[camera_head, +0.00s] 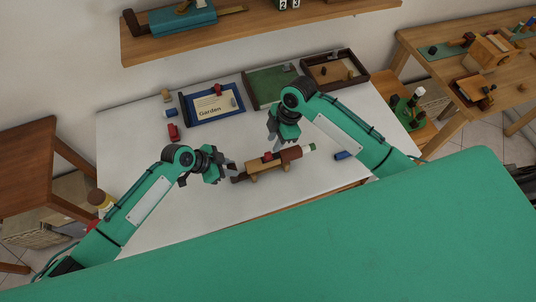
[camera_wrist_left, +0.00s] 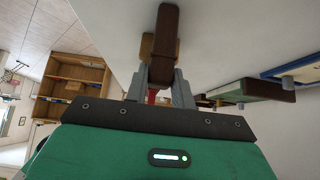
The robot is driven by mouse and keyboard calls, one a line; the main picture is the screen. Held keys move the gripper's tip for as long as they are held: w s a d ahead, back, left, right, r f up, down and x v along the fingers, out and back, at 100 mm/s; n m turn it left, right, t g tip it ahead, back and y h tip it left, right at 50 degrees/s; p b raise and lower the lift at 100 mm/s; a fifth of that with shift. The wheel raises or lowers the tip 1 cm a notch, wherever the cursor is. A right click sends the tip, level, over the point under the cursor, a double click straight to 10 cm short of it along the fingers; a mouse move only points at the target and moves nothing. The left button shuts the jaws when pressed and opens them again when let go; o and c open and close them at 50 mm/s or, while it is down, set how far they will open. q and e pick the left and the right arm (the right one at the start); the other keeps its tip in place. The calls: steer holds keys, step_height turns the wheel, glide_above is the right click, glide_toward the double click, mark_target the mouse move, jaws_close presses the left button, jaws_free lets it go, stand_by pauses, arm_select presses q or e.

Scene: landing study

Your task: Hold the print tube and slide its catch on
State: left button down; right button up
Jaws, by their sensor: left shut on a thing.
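The long brown piece I take for the print tube (camera_head: 291,155) lies across a tan wooden cradle (camera_head: 265,166) on the white table. Its right end has a white and green tip. My left gripper (camera_head: 229,172) is at the left end, shut on the dark brown bar. The left wrist view shows this bar (camera_wrist_left: 166,35) between the fingers (camera_wrist_left: 161,84), with tan wood beside it. A small red piece (camera_head: 267,156) sits at the cradle. My right gripper (camera_head: 280,133) hangs above the tube, apart from it; its jaw opening is unclear. I cannot tell which piece is the catch.
A small blue piece (camera_head: 343,155) lies right of the tube. A red piece (camera_head: 173,131) lies at the back left. A "Garden" board (camera_head: 215,106), a green tray (camera_head: 268,84) and a brown tray (camera_head: 333,70) line the back. The table's front left is clear.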

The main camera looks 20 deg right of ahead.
mark_target(269, 152)
steer(key=shift+x, duration=3.15)
steer(key=shift+c, duration=0.5)
jaws_close()
